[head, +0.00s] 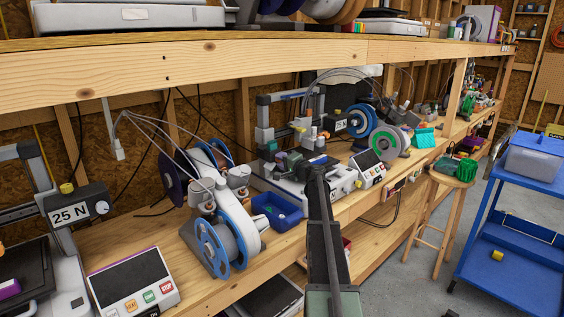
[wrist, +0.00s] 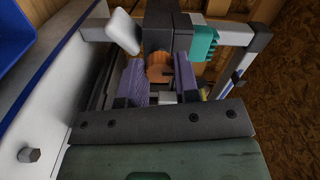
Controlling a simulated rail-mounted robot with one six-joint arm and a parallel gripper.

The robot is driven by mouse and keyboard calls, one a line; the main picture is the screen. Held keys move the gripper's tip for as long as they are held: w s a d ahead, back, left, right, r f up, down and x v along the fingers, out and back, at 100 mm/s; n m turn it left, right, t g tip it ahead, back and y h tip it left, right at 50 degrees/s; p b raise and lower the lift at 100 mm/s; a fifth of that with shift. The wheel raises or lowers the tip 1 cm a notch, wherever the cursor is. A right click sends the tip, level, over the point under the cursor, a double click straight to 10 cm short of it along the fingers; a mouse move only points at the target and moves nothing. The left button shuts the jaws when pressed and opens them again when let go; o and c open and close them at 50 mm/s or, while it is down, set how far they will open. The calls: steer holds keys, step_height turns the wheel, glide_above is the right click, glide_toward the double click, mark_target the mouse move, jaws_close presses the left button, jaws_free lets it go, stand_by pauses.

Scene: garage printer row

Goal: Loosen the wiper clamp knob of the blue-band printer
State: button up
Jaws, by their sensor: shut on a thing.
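My gripper (wrist: 160,68) shows in the wrist view as two purple ribbed fingers. They close on a small orange-brown piece (wrist: 159,66), which I take to be the wiper clamp knob. The fingers hide its sides, and its turn position cannot be told. In the head view my own arm reaches to this printer and hides the gripper and the knob.
A blue bin (head: 277,212) and a spool holder (head: 222,240) stand left of my arm. A control panel (head: 368,168) is on its right. A 25 N printer (head: 75,208) is at far left. A wooden shelf (head: 200,68) runs above. A stool (head: 452,180) and blue cart (head: 515,240) are right.

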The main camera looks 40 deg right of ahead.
steer(key=o, duration=0.9)
steer(key=s, duration=1)
steer(key=shift+s+d, duration=0.4)
